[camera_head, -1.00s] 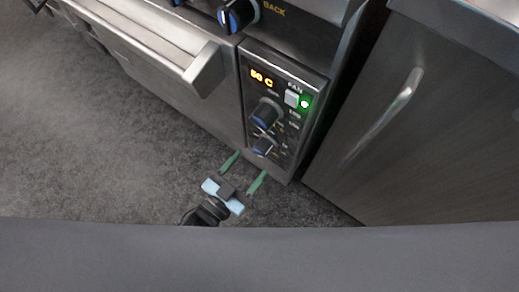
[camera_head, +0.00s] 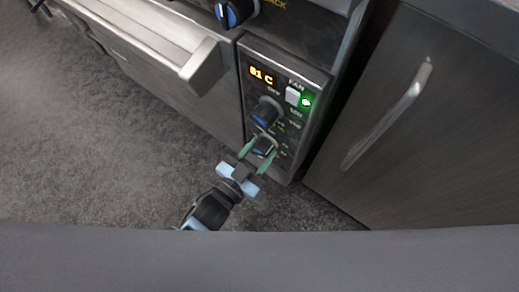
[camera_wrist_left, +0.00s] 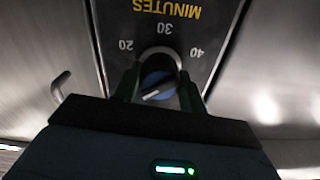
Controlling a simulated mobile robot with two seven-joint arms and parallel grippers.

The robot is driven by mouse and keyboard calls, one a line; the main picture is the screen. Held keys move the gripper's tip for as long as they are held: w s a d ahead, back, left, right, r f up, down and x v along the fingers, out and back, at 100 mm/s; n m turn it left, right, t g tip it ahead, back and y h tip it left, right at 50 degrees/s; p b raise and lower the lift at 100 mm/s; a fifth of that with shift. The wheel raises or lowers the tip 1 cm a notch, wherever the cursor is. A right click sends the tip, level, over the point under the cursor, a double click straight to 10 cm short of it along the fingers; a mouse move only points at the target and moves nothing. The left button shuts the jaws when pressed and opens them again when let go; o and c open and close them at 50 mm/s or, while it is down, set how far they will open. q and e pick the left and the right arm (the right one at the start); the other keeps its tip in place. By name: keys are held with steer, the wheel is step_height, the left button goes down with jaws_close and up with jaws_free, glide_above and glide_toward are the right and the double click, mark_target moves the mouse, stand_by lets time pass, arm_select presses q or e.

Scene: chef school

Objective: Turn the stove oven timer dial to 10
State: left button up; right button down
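The timer dial (camera_head: 264,146) is the lower blue-and-black knob on the oven's control panel. In the left wrist view the dial (camera_wrist_left: 158,74) sits under upside-down markings 20, 30 and 40 and the word MINUTES. The dial's pale line is slanted; its lower part is hidden. My left gripper (camera_head: 258,155) is at the dial, with one green finger on each side. In the wrist view its dark fingers (camera_wrist_left: 159,88) stand apart beside the dial; firm contact cannot be made out. My right gripper is not in view.
A larger knob (camera_head: 266,112) sits just above the timer dial. Above it are an orange display (camera_head: 262,75) reading 81 C and a lit green light (camera_head: 306,102). The oven door handle (camera_head: 203,68) juts out at left, and a cabinet handle (camera_head: 388,115) at right.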

arm_select(q)
steer(key=shift+c, duration=1.3)
steer(key=shift+r+m+p, duration=0.1)
steer(key=shift+m+p, duration=0.35)
steer(key=shift+m, duration=0.35)
steer(key=o, duration=1)
steer(key=shift+c, duration=0.2)
steer(key=shift+s+a, duration=0.2)
steer(key=shift+s, duration=0.05)
steer(key=p+v, duration=0.2)
steer(key=v, duration=0.5)
